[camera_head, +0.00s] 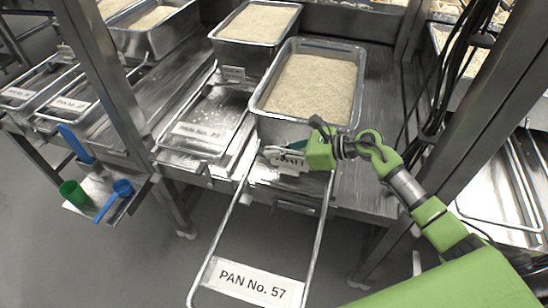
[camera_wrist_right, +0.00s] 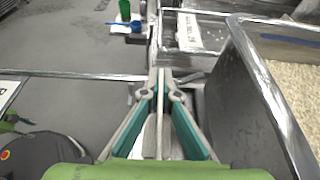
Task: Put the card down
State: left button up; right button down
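A white card (camera_head: 290,167) with dark print, too small to read, is at my right gripper (camera_head: 272,151), just in front of the rice-filled pan (camera_head: 286,127). In the wrist view my right gripper (camera_wrist_right: 161,76) has its fingertips together, with a thin pale strip between the fingers that looks like the card edge-on. The gripper is above the inner end of a pulled-out wire rack (camera_head: 227,218). A label reading PAN No. 57 (camera_head: 252,284) lies at the rack's near end. My left gripper does not show.
A second rice pan (camera_head: 240,47) stands behind. A labelled tray (camera_head: 198,133) is to the left. A green cup (camera_head: 72,193) and a blue scoop (camera_head: 113,200) sit on a small side shelf. Dark cables (camera_head: 440,100) hang by a metal post at the right.

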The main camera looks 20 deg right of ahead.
notch_tip(320, 180, down, 2)
jog(key=shift+a+f, duration=0.1)
jog(key=shift+f, duration=0.25)
jog(key=c, duration=2.7)
grip_release()
jog(key=shift+f, duration=0.1)
jog(key=shift+c, duration=0.2)
jog(key=o, duration=0.5)
jog(key=shift+c, duration=0.2)
